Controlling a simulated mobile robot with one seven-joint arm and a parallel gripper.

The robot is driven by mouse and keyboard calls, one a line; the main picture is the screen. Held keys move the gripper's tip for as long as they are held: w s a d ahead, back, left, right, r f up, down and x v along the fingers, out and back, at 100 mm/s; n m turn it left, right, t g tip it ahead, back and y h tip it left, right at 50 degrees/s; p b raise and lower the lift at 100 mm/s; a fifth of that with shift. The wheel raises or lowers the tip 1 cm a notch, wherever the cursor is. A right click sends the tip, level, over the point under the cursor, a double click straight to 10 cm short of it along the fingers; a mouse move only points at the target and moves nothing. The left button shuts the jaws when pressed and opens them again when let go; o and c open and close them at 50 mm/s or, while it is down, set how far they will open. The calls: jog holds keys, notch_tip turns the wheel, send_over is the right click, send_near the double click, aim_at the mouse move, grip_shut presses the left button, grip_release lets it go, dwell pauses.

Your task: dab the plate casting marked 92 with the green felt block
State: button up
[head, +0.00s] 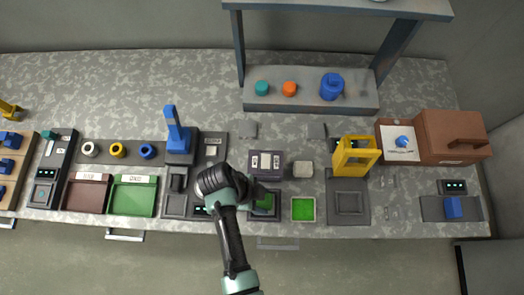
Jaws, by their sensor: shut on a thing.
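My gripper (259,194) is low over the front middle of the bench, partly hidden by my own wrist. It is shut, and a green patch that looks like the green felt block (265,203) shows at its fingertips, above or in a dark square frame. Where the block ends and the frame begins is too small to tell. Grey plates lie behind, one at left (247,130) and one at right (316,130). A pale grey block (302,169) sits right of a dark box with white labels (265,163). No mark 92 is readable.
A white-rimmed tray with a green inside (303,219) stands just right of my gripper. A yellow handled thing (356,155) and a brown box (452,139) stand further right. A blue upright tool (178,138) stands left. A raised grey frame (311,103) is behind.

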jog(key=shift+f+b, duration=0.4)
jog(key=shift+f, duration=0.15)
dwell(1.8)
jog(key=shift+s, duration=0.1)
notch_tip(320, 180, up, 7)
jog(key=p, duration=0.6)
jog(key=shift+r+p, duration=0.1)
jog(key=shift+p, duration=0.25)
dwell(0.7)
